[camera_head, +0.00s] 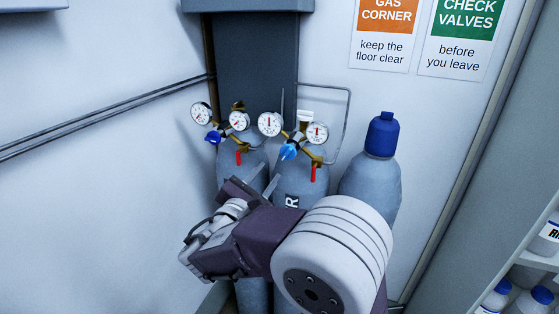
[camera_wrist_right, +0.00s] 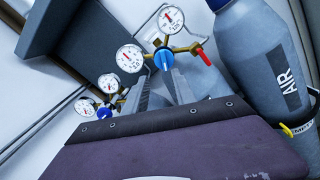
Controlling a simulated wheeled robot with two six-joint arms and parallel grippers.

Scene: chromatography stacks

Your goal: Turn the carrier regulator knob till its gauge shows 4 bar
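Two gas cylinders stand under regulators with paired white gauges. The middle cylinder (camera_head: 300,183) has a label of which only an "R" shows; I cannot read the rest. Its regulator has a light-blue knob (camera_head: 288,151), a left gauge (camera_head: 270,124) and a right gauge (camera_head: 317,133); the needle readings are too small to tell. The same knob shows in the right wrist view (camera_wrist_right: 164,60). My right gripper (camera_head: 250,185) is open and empty, its fingers pointing towards this knob, below it in the head view; contact cannot be told. My left gripper is out of view.
The left regulator has a darker blue knob (camera_head: 213,137). Red valve levers (camera_head: 313,172) hang below the regulators. A blue-capped cylinder (camera_head: 371,178), labelled AIR in the wrist view, stands at right. A shelf with bottles (camera_head: 540,262) is far right. The left wall carries pipes.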

